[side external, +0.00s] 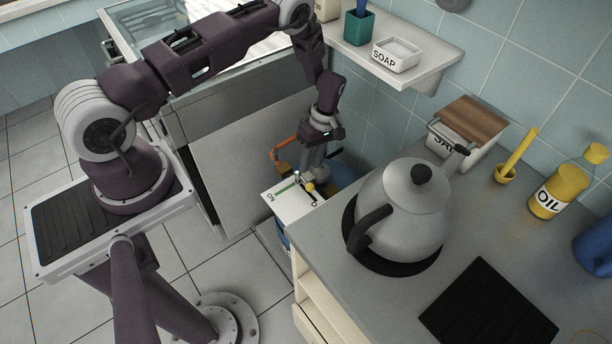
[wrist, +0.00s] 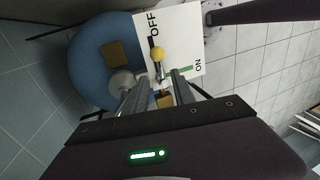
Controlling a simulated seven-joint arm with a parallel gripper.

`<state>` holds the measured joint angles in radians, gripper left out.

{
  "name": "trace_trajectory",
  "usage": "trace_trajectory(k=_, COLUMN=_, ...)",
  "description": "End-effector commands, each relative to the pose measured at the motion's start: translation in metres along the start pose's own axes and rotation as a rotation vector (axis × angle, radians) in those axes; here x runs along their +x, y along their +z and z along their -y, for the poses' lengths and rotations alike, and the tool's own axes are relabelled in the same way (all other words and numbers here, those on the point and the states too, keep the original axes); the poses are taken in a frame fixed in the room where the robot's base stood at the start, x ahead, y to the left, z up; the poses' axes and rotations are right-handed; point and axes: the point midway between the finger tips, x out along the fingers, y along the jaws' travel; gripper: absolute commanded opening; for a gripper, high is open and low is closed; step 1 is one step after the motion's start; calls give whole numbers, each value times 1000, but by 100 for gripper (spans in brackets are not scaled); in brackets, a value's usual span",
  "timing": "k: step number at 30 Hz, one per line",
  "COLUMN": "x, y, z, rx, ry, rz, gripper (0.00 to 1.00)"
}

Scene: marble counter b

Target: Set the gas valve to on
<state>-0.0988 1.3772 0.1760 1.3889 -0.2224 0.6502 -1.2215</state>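The white valve panel (side external: 283,207) has a green mark by ON and a black mark by OFF; it also shows in the wrist view (wrist: 189,42). The gas valve lever has a yellow ball knob (side external: 309,187), which in the wrist view (wrist: 156,53) sits beside the black OFF mark, away from the green one. My gripper (side external: 308,180) is low over the panel, close to the knob. In the wrist view its fingers (wrist: 162,76) are apart, just below the knob. Contact with the lever cannot be told. The lever's base is partly hidden by the fingers.
A blue gas cylinder (wrist: 88,60) stands under the panel, with an orange hose (side external: 283,145) nearby. The counter (side external: 400,296) with a kettle (side external: 404,205) is close on the right. A large open door panel (side external: 245,150) stands to the left. A shelf (side external: 430,70) hangs behind.

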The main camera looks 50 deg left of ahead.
Motion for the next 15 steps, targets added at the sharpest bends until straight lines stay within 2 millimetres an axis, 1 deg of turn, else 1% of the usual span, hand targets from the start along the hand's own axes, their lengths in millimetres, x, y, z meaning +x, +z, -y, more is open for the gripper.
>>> trace_trajectory(k=3, x=24, y=0, z=2, rx=0, ry=-4, rz=1, gripper=31)
trace_trajectory(k=7, x=47, y=0, z=2, rx=1, ry=-3, rz=-1, gripper=31)
trace_trajectory(k=10, x=57, y=0, z=1, rx=1, ry=-2, rz=0, gripper=31)
trace_trajectory(k=15, x=60, y=0, z=1, rx=1, ry=0, rz=-1, gripper=31)
